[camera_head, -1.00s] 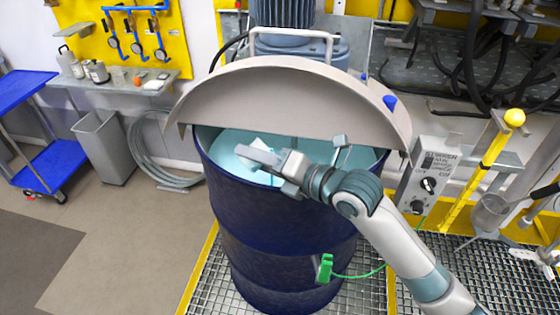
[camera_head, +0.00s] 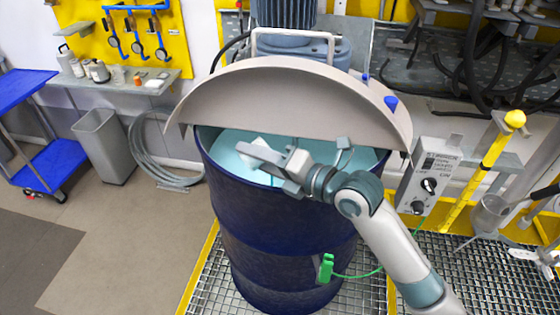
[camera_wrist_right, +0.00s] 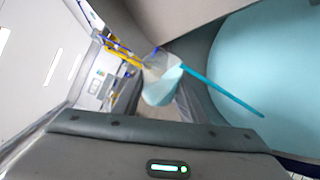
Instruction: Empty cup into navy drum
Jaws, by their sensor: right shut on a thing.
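The navy drum (camera_head: 285,220) stands on a floor grating with pale blue liquid (camera_head: 228,148) inside. My right gripper (camera_head: 256,150) is over the drum's opening and shut on the cup (camera_head: 262,142), which is mostly hidden by the gripper in the head view. In the right wrist view the cup (camera_wrist_right: 160,82) looks translucent and tilted, with pale blue content in it. A thin teal streak (camera_wrist_right: 225,92) runs from its mouth toward the drum's liquid (camera_wrist_right: 275,70). My left gripper is not in view.
A grey half-cover (camera_head: 290,95) arches over the back of the drum, close to my right gripper. A green clamp (camera_head: 326,268) sits on the drum's side. A control box (camera_head: 427,180) and a yellow post (camera_head: 480,170) stand to the right.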

